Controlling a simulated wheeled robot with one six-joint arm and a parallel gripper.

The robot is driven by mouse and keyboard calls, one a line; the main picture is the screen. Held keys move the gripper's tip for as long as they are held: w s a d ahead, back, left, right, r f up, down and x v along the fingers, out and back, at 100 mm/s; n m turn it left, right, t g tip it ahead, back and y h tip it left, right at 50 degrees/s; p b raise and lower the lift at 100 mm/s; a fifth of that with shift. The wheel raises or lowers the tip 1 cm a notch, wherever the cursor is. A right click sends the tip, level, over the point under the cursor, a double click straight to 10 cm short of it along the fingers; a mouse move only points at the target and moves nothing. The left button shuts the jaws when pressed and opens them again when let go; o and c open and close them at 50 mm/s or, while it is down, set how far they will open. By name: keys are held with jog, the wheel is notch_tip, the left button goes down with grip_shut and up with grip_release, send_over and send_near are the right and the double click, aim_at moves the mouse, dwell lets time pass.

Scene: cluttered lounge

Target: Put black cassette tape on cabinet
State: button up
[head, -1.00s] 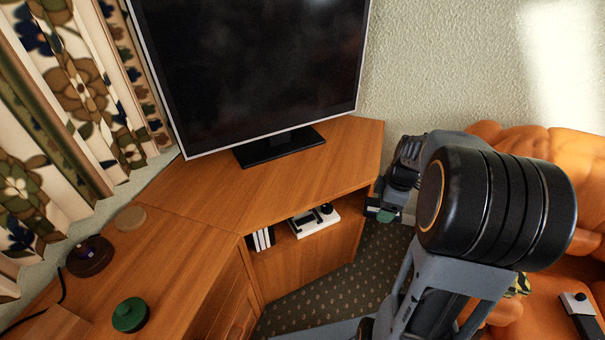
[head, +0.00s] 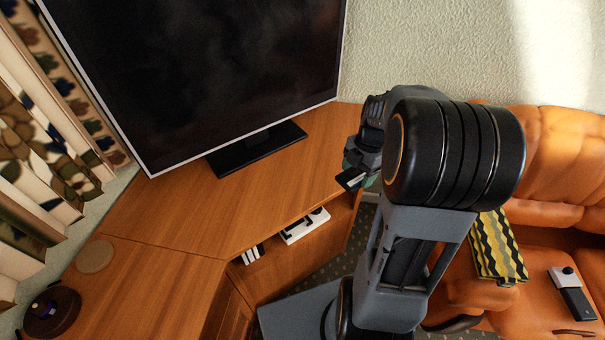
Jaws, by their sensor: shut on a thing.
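My gripper (head: 362,166) is in the head view, right of the television, at the right end of the wooden cabinet. It is shut on a small black thing with a pale edge, which looks like the black cassette tape (head: 351,179). The tape is tilted and shows in front of the right part of the cabinet top (head: 300,170). I cannot tell its height above the surface. My arm hides part of the gripper and the cabinet's right edge.
A large television (head: 200,75) stands on the cabinet. The shelf below holds a white device (head: 305,226) and white-spined cases (head: 252,254). A round coaster (head: 95,256) and a dark round object (head: 52,310) are at left. An orange sofa (head: 570,150) is right. The cabinet top's front middle is clear.

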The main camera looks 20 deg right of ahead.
jog(key=w+a+f, duration=0.2)
jog(key=w+f, duration=0.2)
jog(key=w, duration=0.4)
send_over(325, 179)
jog(key=f, duration=0.4)
jog(key=shift+s+d+f+p, duration=0.1)
jog(key=shift+d+f+p, duration=0.2)
jog(key=shift+f, duration=0.1)
jog(key=shift+w+a+f, duration=0.1)
jog(key=shift+w+f, duration=0.1)
jog(key=shift+f, duration=1.6)
jog(key=shift+f, duration=0.2)
jog(key=o, duration=0.9)
